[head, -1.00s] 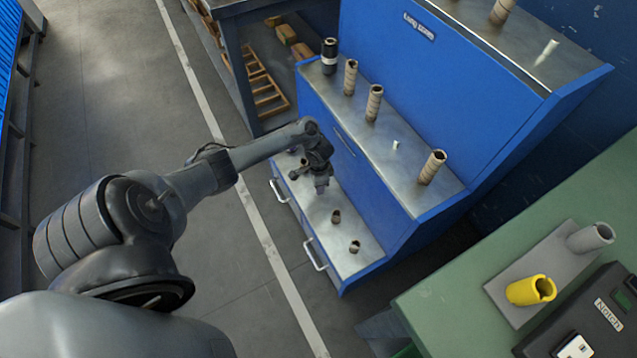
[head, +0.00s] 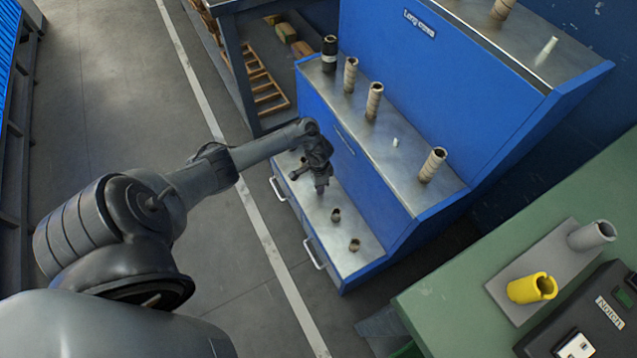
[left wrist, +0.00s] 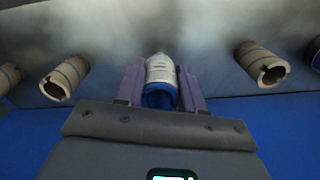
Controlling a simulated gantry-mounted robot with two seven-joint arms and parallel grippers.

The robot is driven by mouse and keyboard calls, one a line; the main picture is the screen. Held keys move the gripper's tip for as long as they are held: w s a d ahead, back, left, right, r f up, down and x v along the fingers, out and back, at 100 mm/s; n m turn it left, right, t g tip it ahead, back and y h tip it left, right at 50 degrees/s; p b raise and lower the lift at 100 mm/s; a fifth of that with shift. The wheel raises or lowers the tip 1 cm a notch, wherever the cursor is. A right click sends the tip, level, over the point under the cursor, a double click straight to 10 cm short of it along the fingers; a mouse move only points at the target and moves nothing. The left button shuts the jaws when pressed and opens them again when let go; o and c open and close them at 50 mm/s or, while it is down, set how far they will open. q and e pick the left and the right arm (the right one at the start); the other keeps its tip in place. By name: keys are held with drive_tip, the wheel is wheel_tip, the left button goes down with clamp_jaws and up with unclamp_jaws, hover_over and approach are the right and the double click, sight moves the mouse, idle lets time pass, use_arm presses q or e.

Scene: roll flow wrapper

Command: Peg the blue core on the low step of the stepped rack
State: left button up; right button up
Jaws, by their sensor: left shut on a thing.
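The blue core (left wrist: 160,80) is between the two fingers of my left gripper (left wrist: 160,88) in the left wrist view. Its body is pale and its near end is blue. In the head view my left gripper (head: 320,190) is over the low step (head: 345,262) of the blue stepped rack (head: 385,215), toward its far half. The core cannot be made out there, and its lower end and any peg under it are hidden. I cannot tell whether it touches the step. My right gripper is not in view.
Short brown cores (head: 354,245) stand on the low step near my left gripper. The middle step (head: 405,170) holds tall cores, a black roll (head: 329,57) and a bare white peg (head: 395,142). A green table (head: 450,290) with a yellow core (head: 531,289) is at right.

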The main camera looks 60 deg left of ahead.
use_arm(q)
drive_tip(key=shift+f, duration=0.25)
idle(0.4)
drive_tip(key=shift+f+b, duration=0.55)
drive_tip(key=shift+f, duration=0.15)
drive_tip(key=shift+f, duration=0.1)
drive_tip(key=shift+f, duration=0.1)
idle(0.5)
drive_tip(key=o, duration=1.6)
drive_tip(key=shift+p, duration=0.4)
